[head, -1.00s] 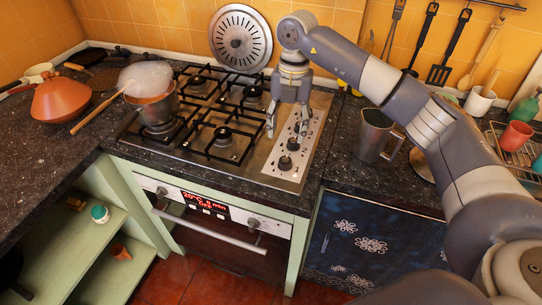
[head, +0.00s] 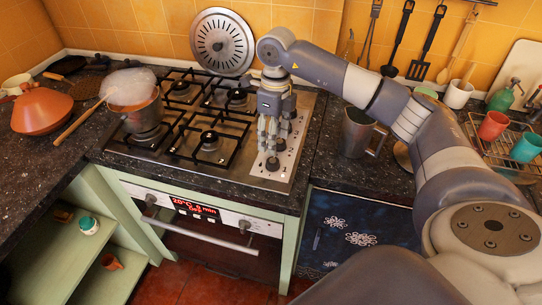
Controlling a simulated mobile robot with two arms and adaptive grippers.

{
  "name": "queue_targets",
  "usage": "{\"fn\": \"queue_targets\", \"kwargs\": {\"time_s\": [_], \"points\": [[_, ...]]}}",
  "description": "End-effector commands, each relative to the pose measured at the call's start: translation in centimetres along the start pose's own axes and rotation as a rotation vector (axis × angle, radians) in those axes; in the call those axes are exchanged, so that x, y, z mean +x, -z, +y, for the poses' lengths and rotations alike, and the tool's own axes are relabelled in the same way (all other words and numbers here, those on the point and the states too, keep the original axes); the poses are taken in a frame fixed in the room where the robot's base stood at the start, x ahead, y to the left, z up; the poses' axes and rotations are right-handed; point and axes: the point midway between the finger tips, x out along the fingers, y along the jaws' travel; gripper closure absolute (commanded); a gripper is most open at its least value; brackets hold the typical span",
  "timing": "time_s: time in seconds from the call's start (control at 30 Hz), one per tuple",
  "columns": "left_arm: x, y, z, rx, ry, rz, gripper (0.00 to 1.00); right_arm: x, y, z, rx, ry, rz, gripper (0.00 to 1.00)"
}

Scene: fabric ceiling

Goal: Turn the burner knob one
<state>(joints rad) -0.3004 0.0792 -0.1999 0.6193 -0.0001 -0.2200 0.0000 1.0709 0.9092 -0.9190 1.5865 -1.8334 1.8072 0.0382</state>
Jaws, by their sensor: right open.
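The gas hob (head: 165,158) has a steel control strip (head: 262,183) with a row of dark burner knobs along its right side. The front knob (head: 272,164) shows just below my fingertips in the picture. Other knobs farther back are partly hidden behind the gripper. My right gripper (head: 267,148) points down over the strip, open, with nothing seen between its fingers. Its fingertips are close to the front knobs; I cannot tell if they touch one. Which knob is number one cannot be read. My left gripper is not in view.
A steaming pot (head: 143,112) with a wooden spoon stands on the hob's left burner. A metal jug (head: 357,133) stands on the counter to the right, near my right arm. A round perforated lid (head: 222,42) leans on the back wall. An oven (head: 205,220) is below.

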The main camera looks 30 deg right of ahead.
Motion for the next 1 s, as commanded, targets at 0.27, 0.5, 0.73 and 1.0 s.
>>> {"fn": "queue_targets", "kwargs": {"time_s": [0.27, 0.5, 0.73, 1.0], "points": [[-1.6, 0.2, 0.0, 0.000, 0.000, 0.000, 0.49, 5.2, 0.1, 0.1, 0.000, -0.003, 0.005, 0.49], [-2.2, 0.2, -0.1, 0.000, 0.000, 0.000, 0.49, 7.8, 0.0, 0.0, 0.002, -0.001, 0.002, 0.49], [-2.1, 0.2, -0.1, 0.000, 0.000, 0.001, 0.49, 8.2, 0.0, 0.0, 0.002, 0.000, 0.001, 0.49], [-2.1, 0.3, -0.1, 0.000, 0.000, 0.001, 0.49, 8.2, 0.0, 0.0, 0.002, 0.000, 0.001, 0.88]]}}
